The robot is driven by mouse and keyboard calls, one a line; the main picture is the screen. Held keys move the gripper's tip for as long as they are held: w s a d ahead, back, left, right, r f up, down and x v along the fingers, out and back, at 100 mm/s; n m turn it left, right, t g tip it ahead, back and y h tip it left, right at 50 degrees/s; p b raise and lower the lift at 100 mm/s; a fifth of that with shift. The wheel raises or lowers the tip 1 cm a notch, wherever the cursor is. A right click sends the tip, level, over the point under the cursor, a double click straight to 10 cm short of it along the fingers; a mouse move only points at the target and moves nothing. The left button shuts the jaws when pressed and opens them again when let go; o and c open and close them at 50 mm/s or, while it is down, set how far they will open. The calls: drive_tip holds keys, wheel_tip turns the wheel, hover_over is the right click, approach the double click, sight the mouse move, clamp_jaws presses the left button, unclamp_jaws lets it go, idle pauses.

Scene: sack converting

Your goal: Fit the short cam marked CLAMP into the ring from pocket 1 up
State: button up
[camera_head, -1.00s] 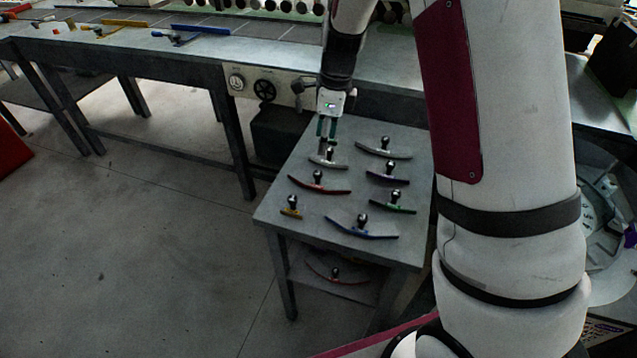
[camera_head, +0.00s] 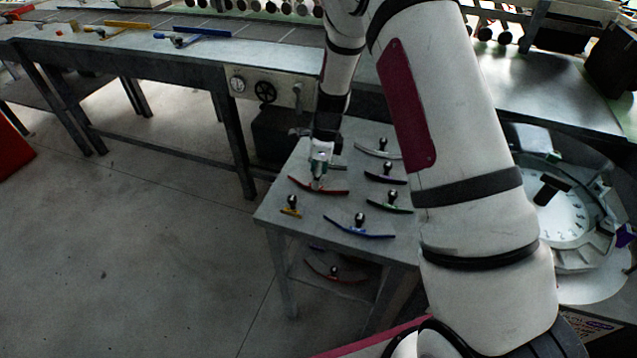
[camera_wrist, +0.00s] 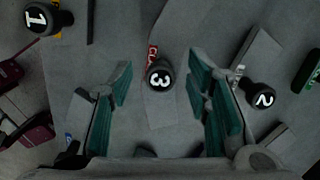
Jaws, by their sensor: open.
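My gripper (camera_head: 318,181) is open and points down over the red cam (camera_head: 335,191) on the small table. In the wrist view, a black knob marked 3 (camera_wrist: 160,76) stands between the open green-padded fingers (camera_wrist: 165,105), apart from both. A red label (camera_wrist: 152,54) beside that knob shows letters like "CL"; the rest is hidden. Knobs marked 1 (camera_wrist: 46,19) and 2 (camera_wrist: 261,95) stand to the left and right. The ring (camera_head: 556,215), a pale round plate with numbers, sits at the right, partly behind my arm. Its pocket numbers are too small to read surely.
Another red cam (camera_head: 336,276) lies on the lower shelf. The floor at left is clear.

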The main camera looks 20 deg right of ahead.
drive_tip(key=shift+f, duration=0.15)
clamp_jaws()
